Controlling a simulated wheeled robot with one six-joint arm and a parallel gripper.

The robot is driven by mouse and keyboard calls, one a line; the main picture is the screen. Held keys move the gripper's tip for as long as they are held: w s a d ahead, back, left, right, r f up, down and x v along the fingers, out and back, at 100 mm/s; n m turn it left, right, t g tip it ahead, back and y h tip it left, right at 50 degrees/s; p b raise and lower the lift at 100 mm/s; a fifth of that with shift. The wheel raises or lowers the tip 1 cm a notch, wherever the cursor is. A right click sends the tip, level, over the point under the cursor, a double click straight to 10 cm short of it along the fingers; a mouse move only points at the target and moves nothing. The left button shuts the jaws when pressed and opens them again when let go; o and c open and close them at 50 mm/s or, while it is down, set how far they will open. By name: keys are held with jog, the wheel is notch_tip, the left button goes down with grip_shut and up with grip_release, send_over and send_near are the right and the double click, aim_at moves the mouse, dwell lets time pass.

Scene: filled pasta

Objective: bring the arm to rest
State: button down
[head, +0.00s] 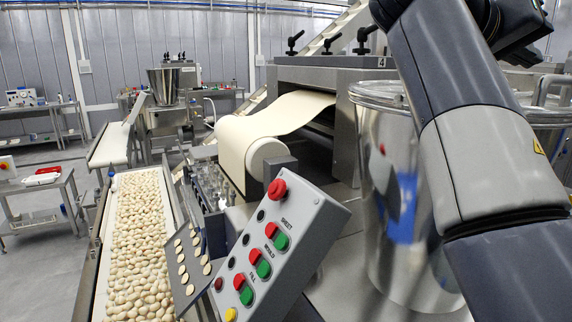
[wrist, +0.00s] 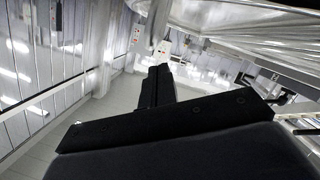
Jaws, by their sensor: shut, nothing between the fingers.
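My gripper (wrist: 160,72) shows in the wrist view, its two dark fingers together with nothing between them. It points out over open space, with grey floor and a panelled wall beyond it, and touches nothing that I can see. In the head view my arm crosses the right side, in front of a large shiny steel drum. My gripper is not visible in the head view.
A control box (head: 285,245) with red and green buttons stands front centre. A conveyor (head: 95,250) carries many filled pasta pieces at left. A dough sheet (head: 262,127) runs from the machine. The steel drum (head: 385,200) is close to my arm. Open floor lies at far left.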

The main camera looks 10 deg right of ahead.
jog(key=v, duration=0.5)
jog(key=x, duration=1)
jog(key=shift+d+f, duration=0.1)
jog(key=shift+d, duration=0.25)
jog(key=w+a+r+n+h+p, duration=0.1)
jog(key=w+a+r+n+p, duration=0.1)
jog(key=w+n+p, duration=0.2)
jog(key=w+a+r+n+g+h+p, duration=0.1)
jog(key=w+a+r+n+h+p, duration=0.1)
jog(key=w+n+p, duration=0.3)
jog(key=shift+w+a+r+n, duration=0.3)
jog(key=shift+w+r+n, duration=0.2)
jog(key=shift+w+n, duration=1.6)
jog(key=shift+s, duration=0.3)
